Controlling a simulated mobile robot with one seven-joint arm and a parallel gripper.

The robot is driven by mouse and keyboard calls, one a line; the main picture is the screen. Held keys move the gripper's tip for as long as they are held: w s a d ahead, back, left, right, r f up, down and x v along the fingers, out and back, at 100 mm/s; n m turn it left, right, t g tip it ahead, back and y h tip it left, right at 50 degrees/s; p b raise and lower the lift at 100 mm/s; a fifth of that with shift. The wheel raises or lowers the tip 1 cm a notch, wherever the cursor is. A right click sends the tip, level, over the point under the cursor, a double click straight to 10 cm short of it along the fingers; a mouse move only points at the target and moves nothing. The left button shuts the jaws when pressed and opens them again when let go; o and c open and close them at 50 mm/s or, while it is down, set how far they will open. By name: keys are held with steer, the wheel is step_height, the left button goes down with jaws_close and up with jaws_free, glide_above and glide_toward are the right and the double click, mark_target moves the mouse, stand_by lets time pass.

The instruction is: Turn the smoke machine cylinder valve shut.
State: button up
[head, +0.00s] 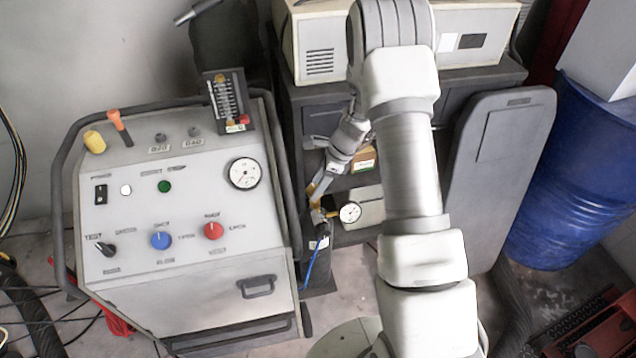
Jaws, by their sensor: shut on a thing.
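The smoke machine (190,280) is a grey wheeled cart with a sloped control panel. A dark cylinder (320,243) stands upright just right of it, in the gap before the shelf unit. A small brass-coloured valve (322,213) sits on its top, with a round white gauge (350,212) on its right. My gripper (317,194) reaches down to the valve from above and is shut on it. The fingers look small at this distance, and the exact grip on the valve knob is partly hidden.
A blue hose (312,262) hangs from the valve area beside the cart. A dark shelf unit (300,95) with boxes stands behind. A grey panel (500,170) and a blue drum (575,190) stand at right. Cables lie on the floor at left.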

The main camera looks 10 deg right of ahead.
steer(key=shift+m, duration=0.6)
steer(key=o, duration=1.4)
steer(key=shift+c, duration=0.2)
steer(key=shift+r, duration=0.1)
steer(key=p+v, duration=0.2)
steer(key=v, duration=1.5)
steer(key=shift+s+p, duration=0.35)
steer(key=shift+p, duration=0.05)
steer(key=shift+a+r, duration=0.2)
